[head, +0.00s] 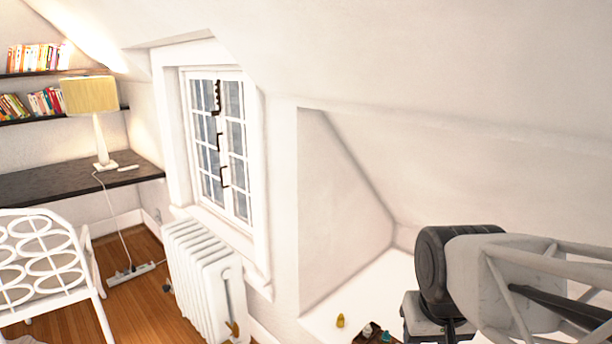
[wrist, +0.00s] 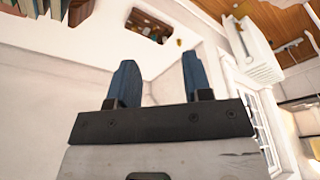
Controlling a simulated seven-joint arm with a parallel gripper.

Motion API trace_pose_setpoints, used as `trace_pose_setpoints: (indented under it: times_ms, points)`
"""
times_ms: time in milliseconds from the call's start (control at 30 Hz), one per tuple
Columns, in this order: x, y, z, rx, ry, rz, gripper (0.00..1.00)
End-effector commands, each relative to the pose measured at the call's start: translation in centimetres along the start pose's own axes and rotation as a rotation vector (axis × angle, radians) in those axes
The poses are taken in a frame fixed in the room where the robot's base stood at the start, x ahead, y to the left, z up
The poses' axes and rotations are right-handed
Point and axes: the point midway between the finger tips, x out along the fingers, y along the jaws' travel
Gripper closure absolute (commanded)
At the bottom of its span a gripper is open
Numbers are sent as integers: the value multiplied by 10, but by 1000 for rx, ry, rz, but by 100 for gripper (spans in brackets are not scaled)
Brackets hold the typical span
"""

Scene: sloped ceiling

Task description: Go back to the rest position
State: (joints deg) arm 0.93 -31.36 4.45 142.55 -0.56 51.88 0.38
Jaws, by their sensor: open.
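My gripper (wrist: 160,64) shows in the wrist view with its two blue fingers spread apart. Nothing is between them. In the head view my arm fills the lower right corner, and the fingers cannot be made out there. Beyond the fingers in the wrist view is a white surface with a dark tray (wrist: 134,22) holding small items, and a small yellow object (wrist: 179,43) beside it. The tray (head: 364,333) and the yellow object (head: 340,320) also show at the bottom of the head view. The gripper is apart from both.
A white radiator (head: 205,280) stands below the window (head: 218,145). A dark desk (head: 70,182) with a lamp (head: 90,97) and a white chair (head: 40,255) are at the left. The sloped ceiling (head: 450,70) hangs over the arm's side.

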Motion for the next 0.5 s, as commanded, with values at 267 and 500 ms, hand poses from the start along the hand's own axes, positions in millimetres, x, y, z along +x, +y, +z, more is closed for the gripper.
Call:
trace_pose_setpoints:
  times_ms: [267, 500]
  points:
    - [-10, -2, 34, 2, 14, -1, 55]
    - [-11, -2, 40, 2, 14, -1, 55]
